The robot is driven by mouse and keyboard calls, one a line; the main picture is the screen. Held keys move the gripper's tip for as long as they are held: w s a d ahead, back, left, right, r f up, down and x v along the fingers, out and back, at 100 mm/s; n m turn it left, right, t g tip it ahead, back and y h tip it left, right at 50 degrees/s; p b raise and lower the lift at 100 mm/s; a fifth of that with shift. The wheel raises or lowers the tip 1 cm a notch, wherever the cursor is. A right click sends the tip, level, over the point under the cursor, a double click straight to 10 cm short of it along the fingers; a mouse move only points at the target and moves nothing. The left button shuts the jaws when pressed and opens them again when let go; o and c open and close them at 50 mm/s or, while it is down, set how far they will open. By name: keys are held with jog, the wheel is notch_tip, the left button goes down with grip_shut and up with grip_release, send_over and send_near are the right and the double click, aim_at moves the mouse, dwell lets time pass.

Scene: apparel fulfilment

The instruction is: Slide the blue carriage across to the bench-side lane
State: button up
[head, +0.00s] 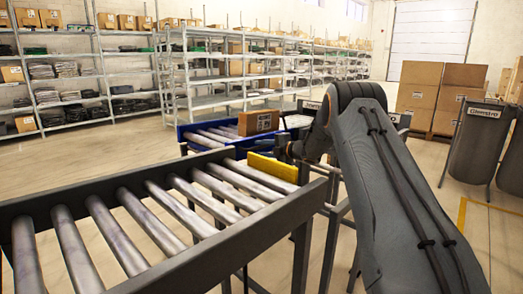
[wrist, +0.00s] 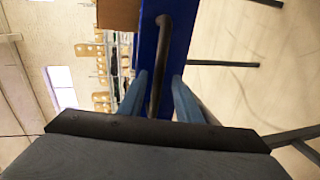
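The blue carriage (head: 243,143) stands beyond the near roller conveyor in the head view, with rollers on its deck and a cardboard box (head: 258,122) on it. In the wrist view, the blue side of the carriage (wrist: 179,45) fills the upper middle, with a dark bar handle (wrist: 158,65) along it. My gripper (head: 284,150) is beside the carriage's near side. In the wrist view, its two fingers (wrist: 159,82) are apart, one on each side of the handle, with a gap showing on both sides. The lanes' far ends are partly hidden by my arm.
The near roller conveyor (head: 150,212) ends at a yellow bar (head: 272,167) close to my gripper. Stacked cartons (head: 428,95) and grey bins (head: 475,140) stand at right. Shelving (head: 215,75) lines the back. Open floor lies between the shelving and carriage.

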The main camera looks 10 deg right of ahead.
jog(key=shift+w+f, duration=0.1)
grip_shut()
jog(key=shift+w+a+f, duration=0.1)
jog(key=shift+a, duration=0.05)
jog(key=shift+w+a+b, duration=0.4)
jog(key=shift+w+b, duration=0.2)
jog(key=shift+b, duration=0.1)
jog(key=shift+w+a, duration=0.15)
jog(key=shift+a, duration=0.15)
grip_release()
jog(key=shift+a, duration=0.25)
jog(key=shift+w+d+r, duration=0.1)
jog(key=shift+d+r, duration=0.1)
jog(key=shift+d+r, duration=0.15)
jog(key=shift+d, duration=0.05)
